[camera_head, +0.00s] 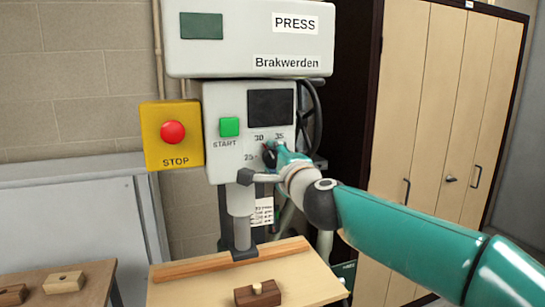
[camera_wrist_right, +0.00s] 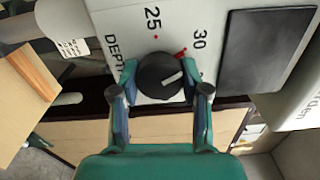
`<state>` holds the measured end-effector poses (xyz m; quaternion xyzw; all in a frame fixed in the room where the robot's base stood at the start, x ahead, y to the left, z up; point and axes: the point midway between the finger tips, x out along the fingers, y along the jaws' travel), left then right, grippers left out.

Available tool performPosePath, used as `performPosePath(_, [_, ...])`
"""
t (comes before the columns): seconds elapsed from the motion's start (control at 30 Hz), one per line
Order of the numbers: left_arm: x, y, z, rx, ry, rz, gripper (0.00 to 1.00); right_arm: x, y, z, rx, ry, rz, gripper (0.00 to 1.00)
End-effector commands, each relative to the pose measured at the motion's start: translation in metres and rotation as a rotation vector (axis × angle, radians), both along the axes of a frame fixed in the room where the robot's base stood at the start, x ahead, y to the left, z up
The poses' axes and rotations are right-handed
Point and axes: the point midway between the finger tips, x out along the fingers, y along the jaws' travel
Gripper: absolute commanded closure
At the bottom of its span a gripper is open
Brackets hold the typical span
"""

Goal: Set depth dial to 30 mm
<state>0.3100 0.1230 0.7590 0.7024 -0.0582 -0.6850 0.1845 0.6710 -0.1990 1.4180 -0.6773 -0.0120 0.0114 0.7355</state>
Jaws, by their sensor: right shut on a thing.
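The depth dial (camera_wrist_right: 160,75) is a black round knob with a white pointer line on the press's control panel (camera_head: 222,105). My right gripper (camera_wrist_right: 158,80) is shut on it, one finger on each side. In the wrist view the pointer aims rightward, past the red mark near the "30" (camera_wrist_right: 199,40) on the side away from the "25" (camera_wrist_right: 152,17). The "35" (camera_head: 280,135) shows in the head view; in the wrist view it is hidden. In the head view my right gripper (camera_head: 271,153) covers most of the dial. My left gripper is not in view.
A green START button (camera_head: 229,127) and a dark screen (camera_head: 270,107) are above the dial. A red STOP button (camera_head: 173,132) on a yellow box is left. A wooden block (camera_head: 258,294) lies on the press table (camera_head: 310,281). A wooden cabinet (camera_head: 425,100) stands right.

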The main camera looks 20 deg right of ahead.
Motion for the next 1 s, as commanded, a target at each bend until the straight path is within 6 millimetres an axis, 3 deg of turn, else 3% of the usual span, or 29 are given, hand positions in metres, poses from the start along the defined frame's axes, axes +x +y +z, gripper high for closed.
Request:
performPosePath(0.47, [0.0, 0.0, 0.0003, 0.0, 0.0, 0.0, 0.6, 0.0013, 0.0033, -0.007, -0.018, 0.012, 0.007, 0.89])
performPosePath(0.5, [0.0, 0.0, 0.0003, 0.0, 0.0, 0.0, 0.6, 0.0013, 0.0033, -0.0071, -0.018, 0.012, 0.007, 0.51])
performPosePath(0.63, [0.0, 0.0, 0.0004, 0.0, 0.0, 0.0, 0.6, 0.0012, 0.0031, -0.0064, -0.018, 0.011, 0.007, 0.3])
performPosePath(1.0, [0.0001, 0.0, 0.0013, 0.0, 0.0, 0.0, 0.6, -0.0017, 0.0012, -0.0023, -0.016, 0.004, 0.003, 0.3])
